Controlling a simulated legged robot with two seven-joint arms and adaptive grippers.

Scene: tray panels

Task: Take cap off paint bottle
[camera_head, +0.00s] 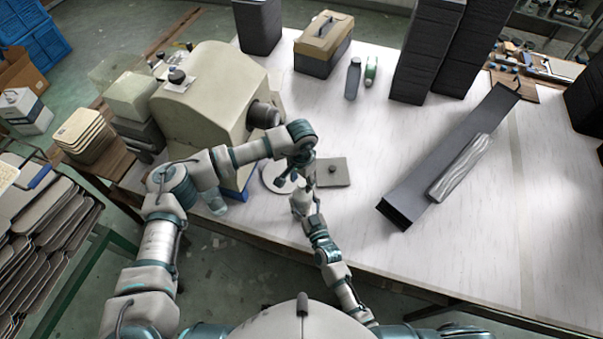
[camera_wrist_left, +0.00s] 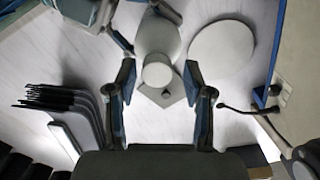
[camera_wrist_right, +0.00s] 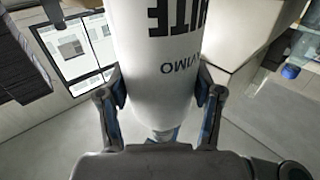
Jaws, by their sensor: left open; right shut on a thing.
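The white paint bottle (camera_head: 301,204) is held above the near edge of the table. My right gripper (camera_wrist_right: 160,97) is shut on its body, and the right wrist view shows the bottle (camera_wrist_right: 157,50) with dark lettering between the fingers. In the left wrist view the bottle (camera_wrist_left: 160,32) points its pale round cap (camera_wrist_left: 157,74) toward my left gripper (camera_wrist_left: 159,67). The left gripper is open, with one finger on each side of the cap. I cannot tell whether the fingers touch it. In the head view the left gripper (camera_head: 308,176) hides the cap.
A round white disc (camera_wrist_left: 222,48) and a square grey plate with a knob (camera_head: 338,179) lie close by. A large beige machine (camera_head: 210,98) stands to the left. A long dark channel (camera_head: 445,160) lies to the right. The table between plate and channel is clear.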

